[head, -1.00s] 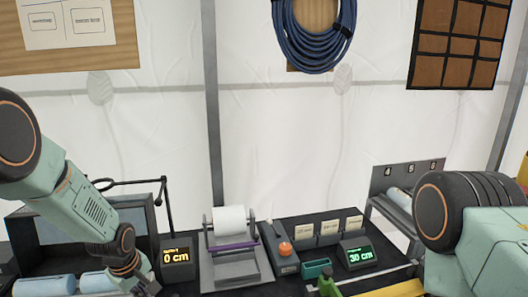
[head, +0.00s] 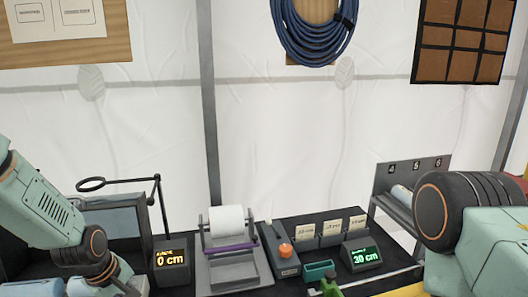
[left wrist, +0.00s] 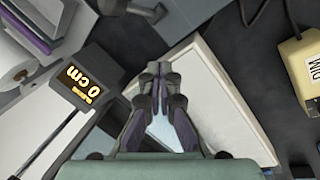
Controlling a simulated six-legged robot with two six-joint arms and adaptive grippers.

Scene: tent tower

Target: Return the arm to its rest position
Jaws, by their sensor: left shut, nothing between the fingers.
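My left arm (head: 50,215) comes in at the left edge of the head view and reaches down to the bottom edge. Its gripper is hard to make out there. In the left wrist view my left gripper (left wrist: 160,75) has its fingertips together with nothing between them. It is above a pale flat panel (left wrist: 205,95). My right arm (head: 480,220) is at the lower right of the head view, and its gripper is not visible.
A 0 cm display (head: 172,259), a paper roll (head: 227,220) on a stand and a 30 cm display (head: 362,256) stand along the bench. A black post with a ring (head: 91,184) rises behind my left arm. A numbered rack (head: 410,172) stands at right.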

